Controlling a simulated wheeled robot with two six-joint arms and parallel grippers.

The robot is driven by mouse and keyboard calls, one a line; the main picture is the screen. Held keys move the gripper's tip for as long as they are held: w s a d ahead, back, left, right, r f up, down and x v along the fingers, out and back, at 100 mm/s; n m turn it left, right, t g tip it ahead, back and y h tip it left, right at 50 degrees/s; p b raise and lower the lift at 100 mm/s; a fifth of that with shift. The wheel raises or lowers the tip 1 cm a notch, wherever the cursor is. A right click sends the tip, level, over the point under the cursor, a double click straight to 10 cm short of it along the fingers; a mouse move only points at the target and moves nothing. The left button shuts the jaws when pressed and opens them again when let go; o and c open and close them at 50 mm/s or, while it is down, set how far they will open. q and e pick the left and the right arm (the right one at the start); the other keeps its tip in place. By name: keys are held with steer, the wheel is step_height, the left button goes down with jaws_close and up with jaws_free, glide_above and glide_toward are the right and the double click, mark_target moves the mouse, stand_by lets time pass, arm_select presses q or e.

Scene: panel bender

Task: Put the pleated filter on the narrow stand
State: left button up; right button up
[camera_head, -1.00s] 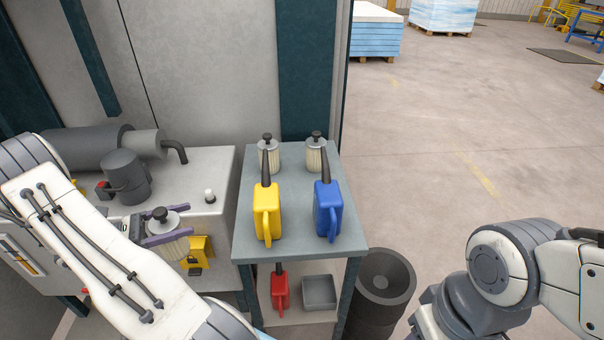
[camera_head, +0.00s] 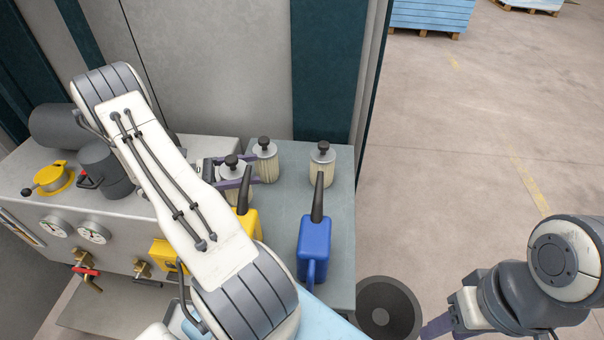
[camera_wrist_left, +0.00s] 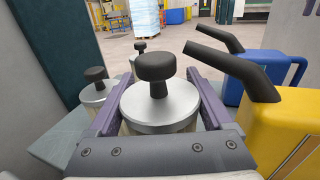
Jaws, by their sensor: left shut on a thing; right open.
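My left gripper (camera_head: 233,178) is shut on a pleated filter (camera_head: 232,169), a pale pleated cylinder with a silver lid and black knob. In the left wrist view its lid (camera_wrist_left: 158,110) sits upright between the purple fingers. The filter is behind the yellow can, at the left part of the narrow grey stand (camera_head: 283,215); whether it touches the stand's top is hidden. Two similar filters stand at the back of the stand, one close beside the held one (camera_head: 265,160) and one further right (camera_head: 321,165). My right gripper (camera_head: 440,325) is open at the bottom right, partly cut off.
A yellow spouted can (camera_head: 250,221), partly behind my left arm, and a blue one (camera_head: 314,240) stand on the stand's front part. A grey machine bench (camera_head: 120,222) with gauges and valves is left. A dark bin (camera_head: 388,305) stands right of the stand.

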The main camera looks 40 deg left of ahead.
arm_select(q)
steer(key=w+d+f+p, duration=0.3)
steer(key=w+d+p, duration=0.1)
steer(key=w+d, duration=0.4)
steer(key=shift+w+d+f+p, duration=0.25)
steer(key=shift+w+d+p, duration=0.15)
steer(key=shift+w, duration=0.7)
steer(key=shift+f, duration=0.15)
steer(key=o, duration=1.4)
steer(key=shift+r, duration=0.2)
